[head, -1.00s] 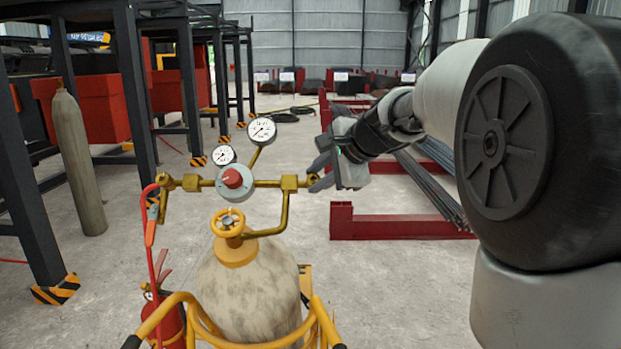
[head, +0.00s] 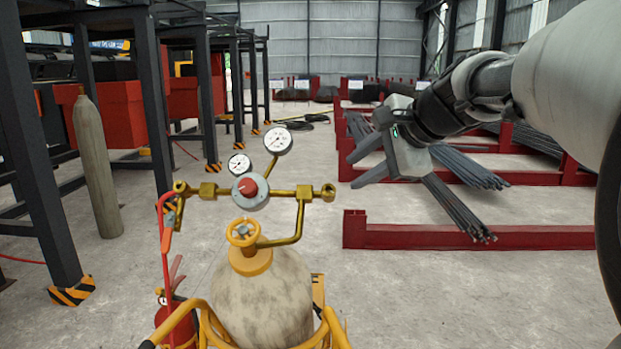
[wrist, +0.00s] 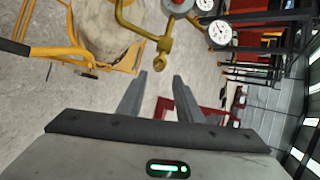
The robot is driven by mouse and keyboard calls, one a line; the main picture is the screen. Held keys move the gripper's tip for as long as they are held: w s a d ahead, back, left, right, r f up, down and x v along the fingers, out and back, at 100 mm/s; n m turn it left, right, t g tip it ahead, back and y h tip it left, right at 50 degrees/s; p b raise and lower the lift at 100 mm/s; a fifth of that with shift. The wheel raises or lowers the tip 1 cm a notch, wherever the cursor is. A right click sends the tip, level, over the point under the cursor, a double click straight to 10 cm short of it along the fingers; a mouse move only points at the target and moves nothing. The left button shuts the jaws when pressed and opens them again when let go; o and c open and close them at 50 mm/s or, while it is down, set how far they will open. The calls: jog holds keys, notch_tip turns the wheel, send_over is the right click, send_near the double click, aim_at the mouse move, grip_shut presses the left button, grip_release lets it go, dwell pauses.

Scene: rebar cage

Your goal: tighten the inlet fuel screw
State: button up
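The gas bottle (head: 262,300) stands upright with a brass regulator pipe (head: 285,193) above it. A brass screw fitting (head: 328,192) sits at the pipe's right end, uncovered; it also shows in the wrist view (wrist: 163,43). A second fitting (head: 180,188) is at the left end, by a red hose. No label shows which one is the inlet fuel screw. My gripper (head: 353,171) is open and empty, up and to the right of the right-end fitting, apart from it. In the wrist view my fingers (wrist: 161,75) are spread, with the fitting beyond their tips.
Two gauges (head: 278,140) and a red knob (head: 248,187) top the regulator. A yellow valve wheel (head: 243,232) is below. A yellow cart frame (head: 335,325) surrounds the bottle. Red racks (head: 400,236) with steel bars (head: 460,208) lie behind to the right. Floor right of the bottle is clear.

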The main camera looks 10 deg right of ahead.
jog(key=v, duration=0.6)
jog(key=shift+s+r, duration=0.15)
jog(key=shift+r, duration=0.1)
